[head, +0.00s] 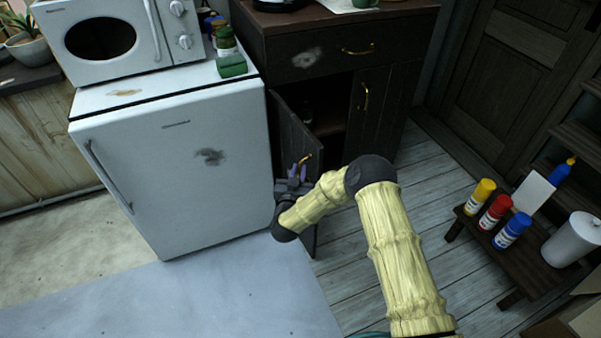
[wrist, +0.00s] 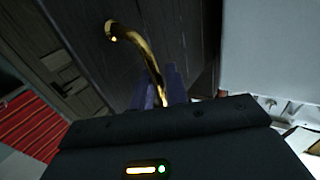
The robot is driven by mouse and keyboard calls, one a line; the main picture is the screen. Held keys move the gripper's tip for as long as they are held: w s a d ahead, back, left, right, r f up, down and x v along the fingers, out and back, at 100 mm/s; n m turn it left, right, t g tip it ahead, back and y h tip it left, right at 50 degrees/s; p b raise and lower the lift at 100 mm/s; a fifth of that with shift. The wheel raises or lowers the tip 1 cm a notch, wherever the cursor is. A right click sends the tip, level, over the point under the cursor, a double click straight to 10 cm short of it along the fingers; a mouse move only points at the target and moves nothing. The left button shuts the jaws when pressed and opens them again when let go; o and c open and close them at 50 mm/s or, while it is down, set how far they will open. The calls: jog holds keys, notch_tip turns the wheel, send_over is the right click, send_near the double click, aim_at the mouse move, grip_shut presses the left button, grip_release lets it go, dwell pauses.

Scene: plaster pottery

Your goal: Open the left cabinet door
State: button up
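The dark wooden left cabinet door (head: 292,135) stands partly open, swung out toward the white fridge, with the dark cabinet inside showing behind it. Its brass handle (head: 306,159) is partly hidden by my gripper. In the wrist view the curved handle (wrist: 130,38) runs down between the purple fingers of my gripper (wrist: 160,88), which look closed around its lower end. In the head view my gripper (head: 298,172) is at the handle, on the door's outer side. The right cabinet door (head: 376,110) is shut.
The white fridge (head: 180,165) stands close to the left of the open door, with a microwave (head: 105,40) on top. A low bench (head: 500,255) with several bottles is at the right. The plank floor (head: 435,175) between is clear.

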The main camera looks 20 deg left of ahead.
jog(key=shift+o, duration=0.8)
jog(key=shift+s+a, duration=0.2)
jog(key=shift+d, duration=0.1)
jog(key=shift+f, duration=0.1)
jog(key=shift+d, duration=0.1)
jog(key=s+d+p, duration=0.1)
jog(key=s+d, duration=0.1)
jog(key=s, duration=1.5)
jog(key=shift+d+p, duration=0.35)
jog(key=shift+p, duration=0.05)
